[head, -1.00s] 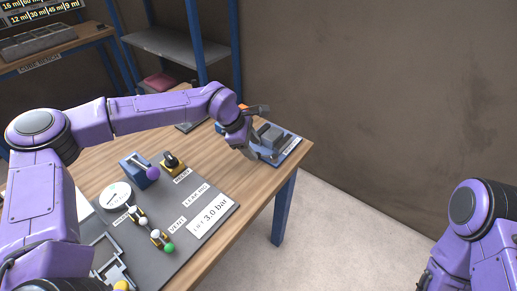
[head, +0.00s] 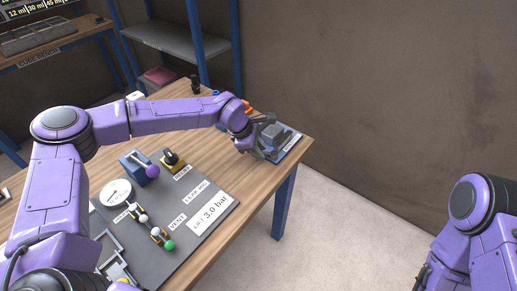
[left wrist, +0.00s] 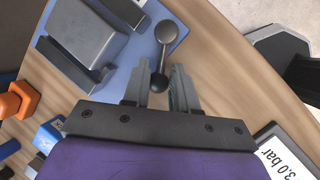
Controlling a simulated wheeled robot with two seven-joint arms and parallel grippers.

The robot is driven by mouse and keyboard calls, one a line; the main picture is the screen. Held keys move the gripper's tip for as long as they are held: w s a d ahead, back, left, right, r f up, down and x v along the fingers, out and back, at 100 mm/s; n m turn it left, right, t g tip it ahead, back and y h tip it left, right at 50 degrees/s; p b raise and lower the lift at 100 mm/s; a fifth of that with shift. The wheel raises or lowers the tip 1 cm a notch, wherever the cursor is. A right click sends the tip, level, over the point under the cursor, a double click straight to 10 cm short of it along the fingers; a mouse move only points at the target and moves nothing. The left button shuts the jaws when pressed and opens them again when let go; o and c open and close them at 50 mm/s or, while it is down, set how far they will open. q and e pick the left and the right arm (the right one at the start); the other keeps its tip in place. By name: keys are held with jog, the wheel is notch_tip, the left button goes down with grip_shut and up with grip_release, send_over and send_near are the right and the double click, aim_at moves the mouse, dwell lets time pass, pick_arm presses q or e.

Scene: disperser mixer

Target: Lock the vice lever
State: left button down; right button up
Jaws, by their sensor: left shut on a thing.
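The grey vice (head: 271,134) sits on a blue base plate at the far right corner of the table, and it also shows at the upper left in the left wrist view (left wrist: 88,32). Its lever (left wrist: 162,55) runs from a grey round end to a black ball knob (left wrist: 158,82). My left gripper (left wrist: 156,84) is shut on the lever at its knob end, with one finger on each side. In the head view my left gripper (head: 257,149) is beside the vice and partly hides it; the lever is not clear there. My right arm is at the right edge; its gripper cannot be made out.
A grey panel (head: 226,195) lies on the wooden table (head: 207,150), with a purple-knobbed lever (head: 152,171), a black switch (head: 172,160), a gauge (head: 115,192) and small valves. An orange part (left wrist: 20,98) is near the vice. Shelves stand behind; the floor right of the table is clear.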

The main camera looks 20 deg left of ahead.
pick_arm(q)
jog(key=n+b, duration=0.1)
jog(key=s+n, duration=0.1)
jog(key=shift+s+d+f+n+t+y+b, duration=0.15)
jog(key=shift+d+n+t+y+b, duration=0.1)
jog(key=shift+n+t+y+b, duration=0.15)
jog(key=n+b, duration=0.1)
jog(key=s+d+n+y+b, duration=0.1)
jog(key=n, duration=0.1)
jog(key=shift+s+n+t, duration=0.1)
jog(key=shift+n+t, duration=0.2)
jog(key=shift+t, duration=0.1)
jog(key=n, duration=0.1)
jog(key=d+n+y+b, duration=0.1)
jog(key=shift+s+n, duration=0.3)
jog(key=shift+s+d+n+y+b, duration=0.1)
jog(key=shift+d+n+y+b, duration=0.25)
jog(key=shift+n, duration=0.3)
jog(key=shift+s+d+n+y+b, duration=0.1)
jog(key=shift+d+n+y+b, duration=0.05)
jog(key=shift+n+y+b, duration=0.4)
jog(key=shift+n, duration=0.3)
jog(key=c, duration=0.9)
grip_release()
jog(key=shift+d, duration=0.1)
